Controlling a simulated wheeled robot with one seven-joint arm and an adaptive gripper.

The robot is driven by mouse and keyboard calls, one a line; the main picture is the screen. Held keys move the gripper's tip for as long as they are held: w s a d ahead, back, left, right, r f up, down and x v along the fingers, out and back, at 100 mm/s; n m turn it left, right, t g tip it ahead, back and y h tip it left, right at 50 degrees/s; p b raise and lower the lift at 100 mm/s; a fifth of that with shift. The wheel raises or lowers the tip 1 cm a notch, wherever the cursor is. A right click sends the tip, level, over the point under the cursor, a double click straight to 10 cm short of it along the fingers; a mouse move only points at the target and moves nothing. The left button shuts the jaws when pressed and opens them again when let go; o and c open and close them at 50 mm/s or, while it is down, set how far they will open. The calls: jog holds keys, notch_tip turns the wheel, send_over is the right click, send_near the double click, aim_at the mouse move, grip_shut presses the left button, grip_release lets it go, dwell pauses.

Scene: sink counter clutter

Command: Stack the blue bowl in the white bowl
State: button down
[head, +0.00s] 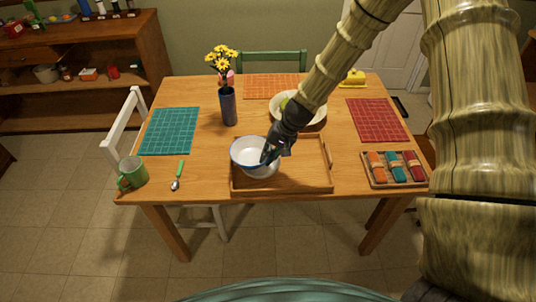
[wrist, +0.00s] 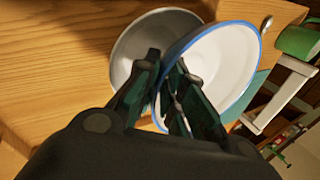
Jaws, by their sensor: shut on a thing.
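The blue bowl, white inside with a blue rim, hangs tilted from my gripper in the head view (head: 247,153). My gripper (head: 269,155) is shut on its right side wall. In the wrist view the blue-rimmed bowl (wrist: 232,62) lies right of my fingers (wrist: 167,68), its near wall between them. The white bowl (head: 262,175) shows below it in the head view, on the tray. It looks greyish in the wrist view (wrist: 133,42). The blue bowl overlaps the white bowl in both views; I cannot tell whether they touch.
The wooden tray (head: 300,184) has free room to the right. A green mug (head: 131,173) and green-handled spoon (head: 178,176) are left. A flower vase (head: 228,106) stands behind left, a large bowl (head: 312,117) behind the arm. A napkin box (head: 395,182) is at right.

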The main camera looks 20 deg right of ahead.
jog(key=shift+f, duration=0.1)
jog(key=c, duration=2)
grip_release()
jog(key=shift+f, duration=0.1)
jog(key=o, duration=0.5)
jog(key=shift+r+p, duration=0.35)
jog(key=shift+r, duration=0.3)
jog(key=shift+b+v, duration=1.05)
jog(key=shift+v, duration=4.85)
jog(key=shift+d+f, duration=0.1)
jog(key=shift+d, duration=0.05)
